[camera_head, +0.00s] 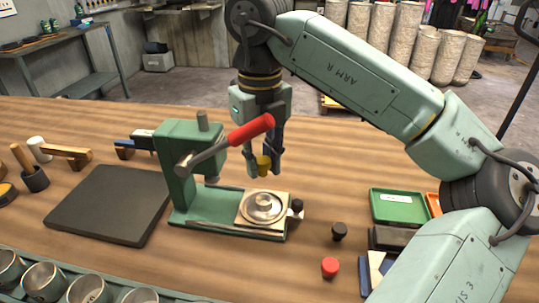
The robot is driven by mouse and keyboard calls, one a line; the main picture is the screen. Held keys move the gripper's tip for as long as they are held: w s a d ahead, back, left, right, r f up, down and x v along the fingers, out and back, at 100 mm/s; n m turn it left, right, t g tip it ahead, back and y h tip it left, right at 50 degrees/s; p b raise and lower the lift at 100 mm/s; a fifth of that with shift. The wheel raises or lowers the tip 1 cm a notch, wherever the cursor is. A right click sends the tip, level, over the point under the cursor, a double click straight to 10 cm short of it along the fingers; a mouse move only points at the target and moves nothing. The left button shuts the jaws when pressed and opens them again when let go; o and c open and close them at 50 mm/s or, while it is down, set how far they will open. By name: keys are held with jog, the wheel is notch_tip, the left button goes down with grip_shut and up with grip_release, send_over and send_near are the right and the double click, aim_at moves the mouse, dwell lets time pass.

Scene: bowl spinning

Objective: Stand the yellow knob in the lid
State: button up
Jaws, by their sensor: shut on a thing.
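The yellow knob (263,163) is held between the fingertips of my gripper (266,168), which is shut on it. The gripper points down and holds the knob above and behind the lid. The lid (263,206) is a round metal disc with a raised centre ring. It sits on a pale square plate (281,222) on the base of a green press (190,165). The knob is clear of the lid. The press's red-handled lever (251,129) passes in front of my gripper and hides part of it.
A black knob (339,231) and a red knob (330,267) stand on the table right of the press. A green tray (398,206) lies farther right. A dark mat (108,204) lies left of the press. Metal cups (44,283) line the front edge.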

jog(key=shift+f+b, duration=1.75)
jog(key=shift+f, duration=0.85)
jog(key=shift+f+b, duration=0.75)
jog(key=o, duration=0.9)
jog(key=shift+o, duration=0.2)
jog(key=o, duration=0.4)
jog(key=shift+r, duration=0.15)
jog(key=shift+r+p, duration=2.9)
jog(key=shift+r, duration=1)
